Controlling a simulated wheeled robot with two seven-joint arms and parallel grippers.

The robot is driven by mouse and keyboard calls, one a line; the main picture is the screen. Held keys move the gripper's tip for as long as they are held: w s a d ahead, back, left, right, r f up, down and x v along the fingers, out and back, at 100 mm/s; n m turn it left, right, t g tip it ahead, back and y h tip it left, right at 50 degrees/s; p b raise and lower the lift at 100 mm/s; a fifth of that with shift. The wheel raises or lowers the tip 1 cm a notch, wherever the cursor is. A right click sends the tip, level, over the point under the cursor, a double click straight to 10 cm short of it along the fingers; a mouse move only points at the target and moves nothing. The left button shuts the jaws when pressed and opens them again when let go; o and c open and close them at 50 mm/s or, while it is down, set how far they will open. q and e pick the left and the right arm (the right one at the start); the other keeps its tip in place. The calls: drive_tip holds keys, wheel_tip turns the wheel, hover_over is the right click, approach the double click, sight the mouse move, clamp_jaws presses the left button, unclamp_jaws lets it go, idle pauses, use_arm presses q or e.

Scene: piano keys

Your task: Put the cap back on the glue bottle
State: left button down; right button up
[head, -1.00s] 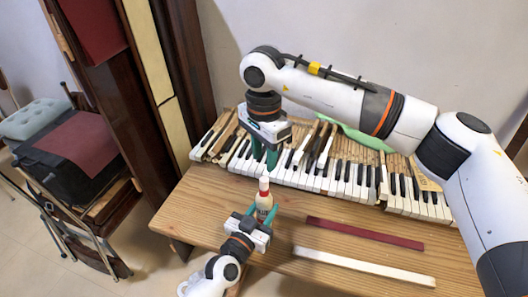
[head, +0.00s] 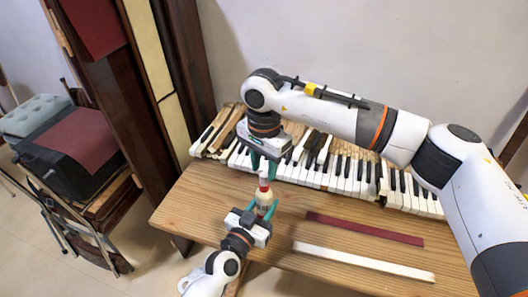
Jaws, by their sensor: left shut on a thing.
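The glue bottle (head: 265,204) stands upright at the front left of the table, pale-bodied with a red part (head: 264,184) at its top. My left gripper (head: 265,211) is shut on the bottle's body from the front. My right gripper (head: 264,169) points down directly above the bottle, its green fingertips on either side of a small white piece (head: 264,173) over the red part. I cannot tell whether this white piece is the cap or the nozzle, or whether the fingers touch it.
The wooden table (head: 205,205) carries a row of piano keys (head: 340,174) behind the bottle. A dark red strip (head: 365,229) and a white strip (head: 365,263) lie to the right. A dark upright wooden case (head: 135,95) stands at the left.

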sight(264, 174)
drive_tip(key=shift+f, duration=1.55)
clamp_jaws()
drive_tip(key=m, duration=1.8)
drive_tip(key=shift+m, duration=0.3)
drive_tip(key=m, duration=0.7)
drive_tip(key=shift+o, duration=0.7)
unclamp_jaws()
